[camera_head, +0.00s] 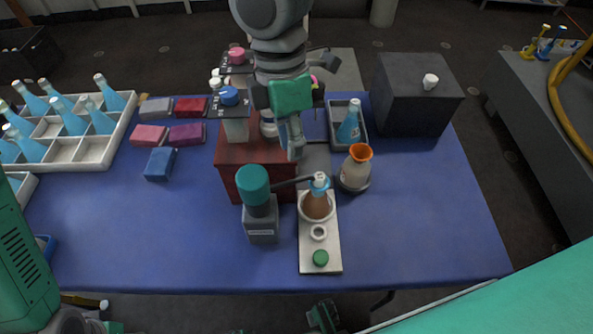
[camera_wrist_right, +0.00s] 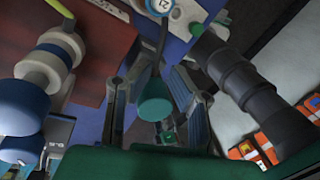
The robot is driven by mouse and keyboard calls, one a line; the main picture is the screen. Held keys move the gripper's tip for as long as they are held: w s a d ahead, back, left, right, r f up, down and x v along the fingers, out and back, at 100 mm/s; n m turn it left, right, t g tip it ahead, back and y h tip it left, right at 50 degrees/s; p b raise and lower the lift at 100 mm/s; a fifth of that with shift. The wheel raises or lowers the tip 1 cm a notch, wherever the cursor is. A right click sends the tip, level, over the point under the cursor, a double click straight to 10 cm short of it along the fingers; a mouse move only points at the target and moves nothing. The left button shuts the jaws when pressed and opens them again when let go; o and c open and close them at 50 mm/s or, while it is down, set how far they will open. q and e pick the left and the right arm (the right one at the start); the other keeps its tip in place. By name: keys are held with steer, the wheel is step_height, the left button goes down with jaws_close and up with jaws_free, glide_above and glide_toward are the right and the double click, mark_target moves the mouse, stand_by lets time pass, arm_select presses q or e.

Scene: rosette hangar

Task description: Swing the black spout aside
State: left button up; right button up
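The dispenser has a teal cap (camera_head: 255,184) and a dark grey body (camera_head: 262,222). Its black spout (camera_head: 288,183) points right, its end close to the neck of the brown-filled flask (camera_head: 317,205). My right gripper (camera_head: 294,150) points down behind the spout, empty and seemingly apart from it. In the right wrist view the fingers (camera_wrist_right: 150,80) are spread, with the teal cap (camera_wrist_right: 154,110) showing between them and the thin black spout (camera_wrist_right: 162,42) running up from it. The depth between fingers and spout is unclear. My left gripper does not show.
A dark red block (camera_head: 228,180) with a blue-knobbed device (camera_head: 229,96) stands left of my right gripper. An orange-rimmed flask (camera_head: 357,168) stands right of the brown one. The table's front right (camera_head: 420,230) is clear.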

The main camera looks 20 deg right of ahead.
mark_target(296, 179)
steer(key=f, duration=0.3)
steer(key=s+f, duration=0.1)
steer(key=f, duration=0.2)
steer(key=shift+s+f+b, duration=0.15)
steer(key=shift+f+b, duration=0.15)
steer(key=shift+b, duration=0.1)
steer(key=shift+d+f, duration=0.3)
steer(key=shift+d, duration=0.3)
steer(key=shift+a, duration=0.45)
jaws_close()
steer(key=shift+a+r, duration=0.1)
steer(key=shift+a, duration=0.2)
